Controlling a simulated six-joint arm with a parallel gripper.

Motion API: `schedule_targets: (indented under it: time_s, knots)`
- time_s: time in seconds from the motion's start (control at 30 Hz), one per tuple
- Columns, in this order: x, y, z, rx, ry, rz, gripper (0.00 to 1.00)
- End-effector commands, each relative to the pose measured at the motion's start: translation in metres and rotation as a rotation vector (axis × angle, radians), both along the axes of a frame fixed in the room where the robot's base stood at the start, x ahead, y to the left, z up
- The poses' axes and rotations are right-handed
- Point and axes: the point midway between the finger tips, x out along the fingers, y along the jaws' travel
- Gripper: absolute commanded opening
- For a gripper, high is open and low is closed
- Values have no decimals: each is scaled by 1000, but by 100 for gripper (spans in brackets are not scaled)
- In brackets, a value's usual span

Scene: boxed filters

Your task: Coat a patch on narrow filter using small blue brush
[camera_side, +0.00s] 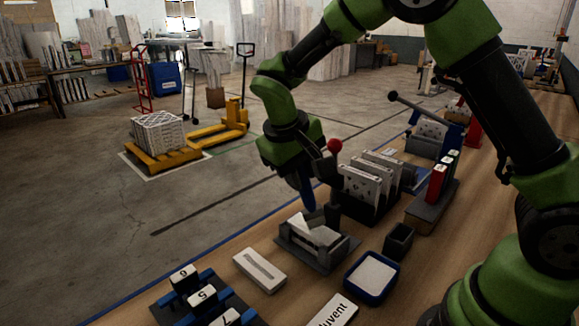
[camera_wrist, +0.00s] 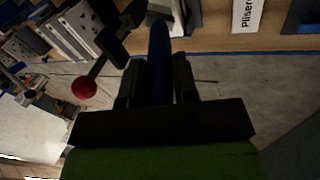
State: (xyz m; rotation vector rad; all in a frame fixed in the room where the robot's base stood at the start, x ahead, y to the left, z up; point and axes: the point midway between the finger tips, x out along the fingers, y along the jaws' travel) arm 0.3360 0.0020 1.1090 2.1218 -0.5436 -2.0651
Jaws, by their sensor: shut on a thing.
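My gripper (camera_side: 307,182) is shut on a blue brush (camera_side: 309,197), which points down above the grey fixture (camera_side: 325,263). In the wrist view the brush (camera_wrist: 160,65) stands between my two dark fingers (camera_wrist: 159,82). A white piece (camera_side: 318,234) sits tilted in the fixture; I cannot tell whether it is the narrow filter. The brush tip appears close to the back of the fixture, and contact cannot be told. Several white-faced filters (camera_side: 364,184) stand upright in a dark rack behind.
A red ball knob (camera_side: 335,146) on a dark lever stands close beside my gripper. A blue tray with a white pad (camera_side: 372,274), a small dark cup (camera_side: 398,241) and a slotted white block (camera_side: 260,269) are near the fixture. Numbered blocks (camera_side: 202,296) stand at the front edge.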

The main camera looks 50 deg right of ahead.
Motion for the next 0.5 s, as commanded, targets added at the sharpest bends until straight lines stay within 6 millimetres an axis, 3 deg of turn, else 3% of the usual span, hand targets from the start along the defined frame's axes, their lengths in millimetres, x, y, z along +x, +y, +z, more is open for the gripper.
schedule_targets:
  time_s: [0.5]
  knots:
    - [-48,0,0,-1,3,2,0]
